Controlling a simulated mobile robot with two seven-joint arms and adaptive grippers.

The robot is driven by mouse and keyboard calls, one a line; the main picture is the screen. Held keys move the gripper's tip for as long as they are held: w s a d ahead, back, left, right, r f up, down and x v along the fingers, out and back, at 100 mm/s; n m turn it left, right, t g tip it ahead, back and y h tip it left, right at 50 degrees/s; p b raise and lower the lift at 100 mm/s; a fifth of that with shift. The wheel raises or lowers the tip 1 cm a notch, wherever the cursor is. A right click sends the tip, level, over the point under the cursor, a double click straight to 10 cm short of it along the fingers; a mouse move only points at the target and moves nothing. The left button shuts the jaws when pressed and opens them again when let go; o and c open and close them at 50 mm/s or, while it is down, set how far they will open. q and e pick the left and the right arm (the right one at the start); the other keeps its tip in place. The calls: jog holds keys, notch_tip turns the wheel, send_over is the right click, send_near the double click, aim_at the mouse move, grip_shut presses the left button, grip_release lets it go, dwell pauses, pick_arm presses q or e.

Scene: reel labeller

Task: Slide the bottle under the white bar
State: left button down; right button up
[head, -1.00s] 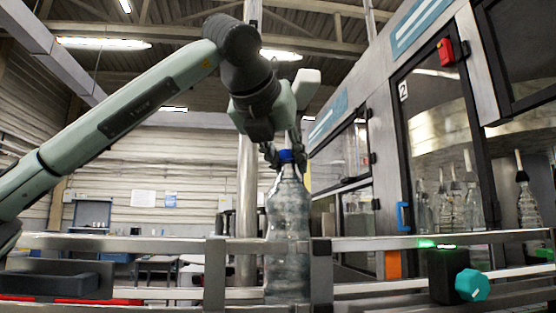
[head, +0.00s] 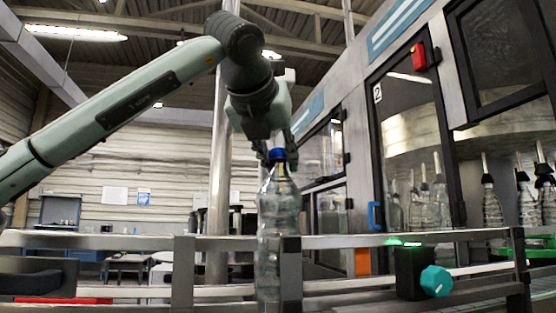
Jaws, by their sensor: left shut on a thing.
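A clear plastic bottle (head: 279,215) with a blue cap stands upright at the middle of the head view. Its lower part is behind the metal rails and partly hidden by a rail post. My left gripper (head: 277,158) reaches down from above and is shut on the bottle at its blue cap and neck. A pale horizontal bar (head: 110,241) runs across the front of the view, at the height of the bottle's body. I cannot tell whether this is the white bar. My right gripper is not in view.
A labelling machine with glass doors (head: 415,150) stands at the right, with several bottles (head: 436,205) inside. A black box with a teal knob (head: 436,281) and a green light sits on the rail. A metal post (head: 218,180) stands behind the bottle, to its left.

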pick_arm(q)
jog(key=c, duration=1.2)
grip_release()
jog(key=v, duration=1.2)
